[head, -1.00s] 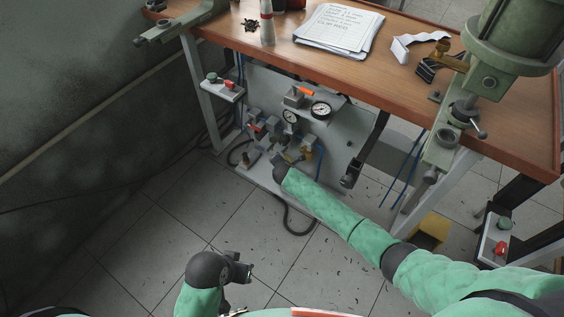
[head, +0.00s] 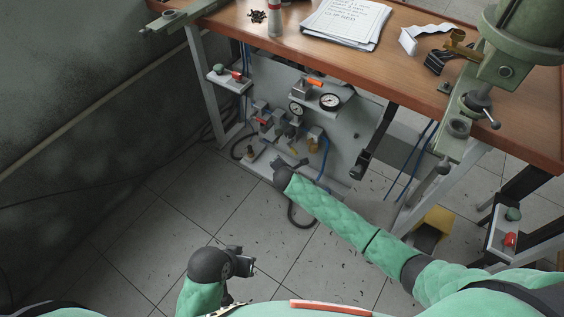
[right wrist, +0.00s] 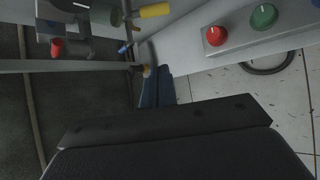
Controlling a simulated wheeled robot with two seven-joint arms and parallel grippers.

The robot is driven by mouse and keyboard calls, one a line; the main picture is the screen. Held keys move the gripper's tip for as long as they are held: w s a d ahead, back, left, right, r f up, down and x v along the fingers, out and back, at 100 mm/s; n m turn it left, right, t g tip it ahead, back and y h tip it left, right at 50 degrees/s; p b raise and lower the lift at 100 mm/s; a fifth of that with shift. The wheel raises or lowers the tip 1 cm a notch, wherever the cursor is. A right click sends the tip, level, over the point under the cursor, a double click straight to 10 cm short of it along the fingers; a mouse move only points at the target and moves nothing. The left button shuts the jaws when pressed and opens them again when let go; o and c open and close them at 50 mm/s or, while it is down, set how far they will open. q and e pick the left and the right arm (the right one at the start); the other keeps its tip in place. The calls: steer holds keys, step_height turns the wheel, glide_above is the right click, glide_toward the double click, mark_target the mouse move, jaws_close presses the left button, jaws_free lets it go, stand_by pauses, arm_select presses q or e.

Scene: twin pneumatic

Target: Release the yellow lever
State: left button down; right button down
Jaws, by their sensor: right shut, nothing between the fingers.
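The yellow lever (head: 294,150) is small in the head view, low on the grey valve panel. In the right wrist view, a yellow handle (right wrist: 155,11) lies across the top edge, on a grey fitting. My right gripper (head: 296,162) is just below and in front of the lever in the head view, and in the right wrist view its shut, empty fingers (right wrist: 157,76) are apart from the yellow handle. My left gripper (head: 246,265) hangs above the floor at the lower middle, away from the panel; its finger opening is unclear.
The panel (head: 350,125) carries gauges (head: 330,101), an orange lever (head: 313,82) and several fittings. The wooden bench top (head: 410,62) overhangs it. Button boxes (head: 229,80) (head: 503,232) flank the bench.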

arm_select(q)
steer(key=shift+f, duration=0.25)
arm_select(e)
steer(key=shift+v, duration=0.8)
